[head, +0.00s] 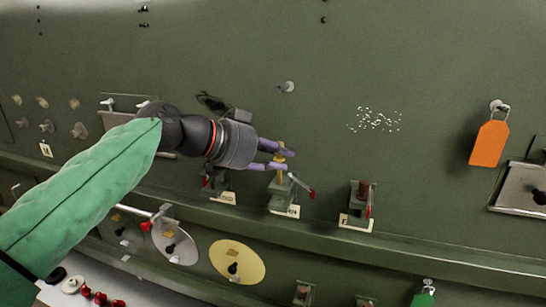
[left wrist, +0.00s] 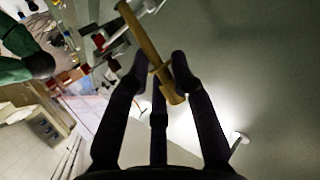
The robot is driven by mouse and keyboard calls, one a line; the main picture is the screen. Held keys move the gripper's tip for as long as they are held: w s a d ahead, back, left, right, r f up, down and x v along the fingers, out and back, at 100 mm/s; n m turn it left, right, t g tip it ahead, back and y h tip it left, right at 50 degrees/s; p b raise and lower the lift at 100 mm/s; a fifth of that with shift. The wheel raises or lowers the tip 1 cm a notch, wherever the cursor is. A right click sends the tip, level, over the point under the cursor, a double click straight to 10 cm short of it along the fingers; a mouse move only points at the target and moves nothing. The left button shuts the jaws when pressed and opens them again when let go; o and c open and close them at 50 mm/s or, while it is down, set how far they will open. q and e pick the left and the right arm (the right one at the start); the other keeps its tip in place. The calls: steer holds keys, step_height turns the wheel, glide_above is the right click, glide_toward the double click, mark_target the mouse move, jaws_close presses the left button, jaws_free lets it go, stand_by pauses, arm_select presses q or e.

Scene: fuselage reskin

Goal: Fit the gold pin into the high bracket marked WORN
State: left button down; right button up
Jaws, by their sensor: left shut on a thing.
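My left gripper (head: 284,158) is shut on the gold pin (head: 281,174), in front of the green wall. The pin stands roughly upright in the fingers, directly above the middle bracket (head: 283,197), which has a red-tipped lever and a small pale label. I cannot tell whether the pin's lower end touches or enters this bracket. In the left wrist view the gold pin (left wrist: 146,40) runs slantwise between the fingers (left wrist: 157,70), with a collar near one end. The label lettering is too small to read, so I cannot tell which bracket is marked WORN. My right gripper is out of view.
A bracket (head: 358,205) holding a brown pin stands to the right, and another bracket (head: 216,183) to the left, partly behind my gripper. A ledge (head: 420,246) runs below them. An orange tag (head: 489,143) hangs at right. The wall above is mostly clear.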

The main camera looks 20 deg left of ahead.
arm_select(q)
steer(key=shift+w+d, duration=0.1)
steer(key=shift+w, duration=0.05)
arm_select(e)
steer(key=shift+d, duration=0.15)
arm_select(q)
steer(key=shift+w+d+p, duration=0.15)
steer(key=shift+w+p, duration=0.1)
steer(key=shift+p, duration=0.25)
steer(key=shift+d, duration=0.2)
steer(key=shift+w+f+p, duration=0.1)
steer(key=shift+p, duration=0.4)
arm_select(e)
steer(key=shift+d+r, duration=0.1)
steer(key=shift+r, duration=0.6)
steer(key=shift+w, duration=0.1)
arm_select(q)
steer(key=shift+s+a+b, duration=0.2)
steer(key=shift+a+b, duration=0.1)
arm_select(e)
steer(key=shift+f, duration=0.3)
arm_select(q)
steer(key=shift+a+f+b, duration=0.1)
steer(key=shift+f+b, duration=0.25)
steer(key=shift+b, duration=0.15)
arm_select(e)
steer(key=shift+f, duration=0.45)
